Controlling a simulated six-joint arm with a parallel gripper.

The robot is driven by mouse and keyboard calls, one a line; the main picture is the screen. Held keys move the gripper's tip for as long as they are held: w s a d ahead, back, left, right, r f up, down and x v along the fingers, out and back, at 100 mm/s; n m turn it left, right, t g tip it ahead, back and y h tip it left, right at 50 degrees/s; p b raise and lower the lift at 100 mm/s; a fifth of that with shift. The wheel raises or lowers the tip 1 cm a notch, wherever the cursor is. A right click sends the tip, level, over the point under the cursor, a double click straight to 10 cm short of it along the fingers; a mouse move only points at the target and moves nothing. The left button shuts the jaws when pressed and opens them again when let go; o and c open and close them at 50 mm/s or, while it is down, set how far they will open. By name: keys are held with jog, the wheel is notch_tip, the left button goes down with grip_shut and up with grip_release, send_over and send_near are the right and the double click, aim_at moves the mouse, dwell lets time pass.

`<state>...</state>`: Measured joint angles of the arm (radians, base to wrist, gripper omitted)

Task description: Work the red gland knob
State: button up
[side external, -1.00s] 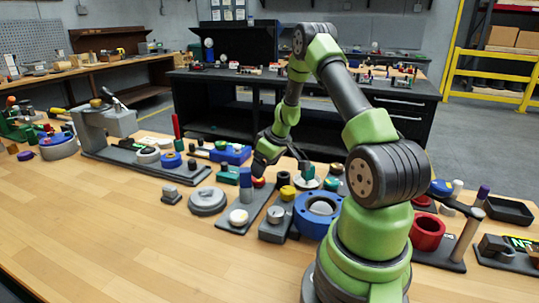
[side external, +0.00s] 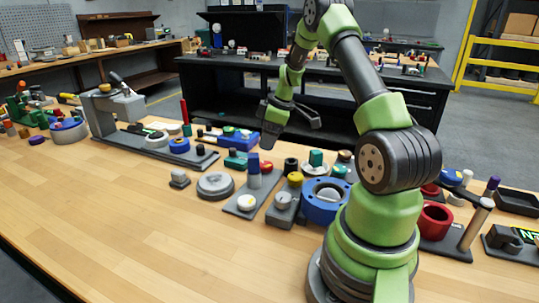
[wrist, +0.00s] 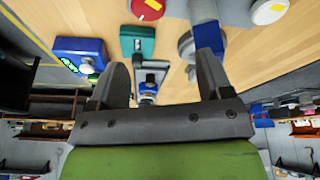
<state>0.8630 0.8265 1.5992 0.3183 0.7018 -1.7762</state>
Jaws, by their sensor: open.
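A small red knob (side external: 266,167) stands on the bench in the side view, just right of a blue-and-grey post (side external: 254,172).
A teal block (wrist: 137,42) and a blue box (wrist: 80,48) lie near the knob. A yellow-topped knob (side external: 295,180) and a blue flanged ring (side external: 325,205) stand to its right. A round grey disc (side external: 215,185) lies left. The front of the wooden bench (side external: 130,235) is clear.

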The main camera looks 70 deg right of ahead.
aim_at(266, 164)
jog(key=f+n+g, duration=0.1)
jog(key=f+n, duration=0.1)
jog(key=f, duration=0.1)
jog(key=w+f+n+g, duration=0.1)
jog(key=f+n, duration=0.2)
jog(key=d+f+n+g, duration=0.1)
jog(key=f+n, duration=0.2)
jog(key=shift+w+d+f+g+h, duration=0.1)
jog(key=shift+w+f+g+h, duration=0.1)
jog(key=shift+w+g+h, duration=0.15)
jog(key=shift+s, duration=0.1)
